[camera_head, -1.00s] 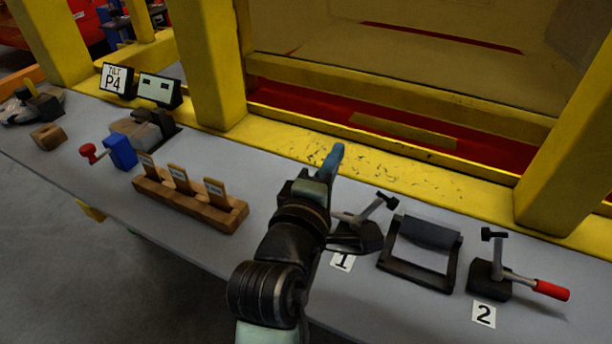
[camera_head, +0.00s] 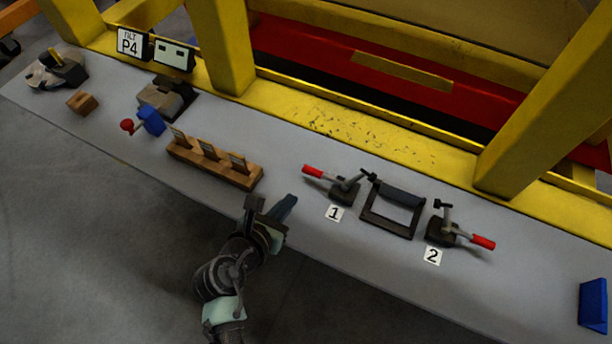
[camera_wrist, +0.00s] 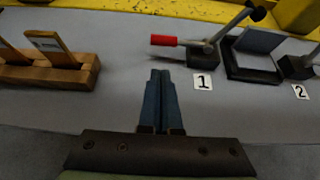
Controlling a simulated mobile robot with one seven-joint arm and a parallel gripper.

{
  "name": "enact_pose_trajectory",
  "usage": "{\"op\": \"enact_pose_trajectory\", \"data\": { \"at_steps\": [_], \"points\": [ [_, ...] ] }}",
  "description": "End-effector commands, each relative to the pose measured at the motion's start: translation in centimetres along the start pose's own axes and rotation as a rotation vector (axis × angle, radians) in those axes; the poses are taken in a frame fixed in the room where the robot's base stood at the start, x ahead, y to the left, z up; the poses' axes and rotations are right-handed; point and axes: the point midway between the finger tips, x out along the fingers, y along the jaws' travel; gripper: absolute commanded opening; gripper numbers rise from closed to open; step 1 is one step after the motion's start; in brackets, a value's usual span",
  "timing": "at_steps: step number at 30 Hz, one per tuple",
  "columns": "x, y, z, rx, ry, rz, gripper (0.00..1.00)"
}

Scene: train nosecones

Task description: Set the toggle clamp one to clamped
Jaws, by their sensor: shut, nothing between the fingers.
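Toggle clamp one (camera_head: 343,188) stands on the grey bench behind the label "1" (camera_head: 334,213). Its red handle (camera_head: 313,171) points left and lies low, and its arm tilts up to the right toward the black frame (camera_head: 390,222). In the wrist view the clamp's red handle (camera_wrist: 164,41) is ahead of my gripper, slightly right of the fingers. My gripper (camera_head: 284,206) is at the bench's front edge, left of and nearer than the clamp, apart from it. In the wrist view its blue fingers (camera_wrist: 160,76) are together and empty.
Toggle clamp two (camera_head: 444,227) with its red handle stands right of the frame. A wooden block with upright tags (camera_head: 214,164) is left of the clamp. A yellow beam (camera_head: 370,125) runs behind. A blue object (camera_head: 592,306) lies far right.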

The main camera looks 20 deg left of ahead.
Motion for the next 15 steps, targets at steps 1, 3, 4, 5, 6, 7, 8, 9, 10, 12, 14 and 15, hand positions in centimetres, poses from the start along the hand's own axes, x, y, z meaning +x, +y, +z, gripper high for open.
{"op": "enact_pose_trajectory", "data": {
  "at_steps": [1, 3, 4, 5, 6, 7, 8, 9, 10, 12, 14, 15],
  "points": [
    [0.0, 0.0, 0.0, 0.001, 0.0, 0.0, 0.0],
    [0.0, 0.0, 0.0, 0.003, -0.001, 0.001, 0.0],
    [0.1, 0.0, 0.0, 0.003, -0.001, 0.001, 0.0],
    [0.1, 0.0, 0.0, 0.003, -0.001, 0.001, 0.0],
    [0.3, 0.0, 0.1, 0.004, -0.001, 0.001, 0.0],
    [0.5, 0.0, 0.1, 0.004, -0.002, 0.001, 0.0],
    [0.7, 0.0, 0.1, 0.004, -0.002, 0.001, 0.0],
    [1.1, 0.0, 0.1, 0.004, -0.001, 0.0, 0.0],
    [1.5, 0.0, 0.1, 0.004, -0.002, -0.001, 0.0],
    [2.5, 0.0, 0.1, 0.005, -0.002, -0.001, 0.0],
    [3.6, 0.0, 0.1, 0.005, -0.002, -0.001, 0.0],
    [4.3, 0.0, 0.2, 0.005, -0.003, -0.001, 0.0]
  ]
}}
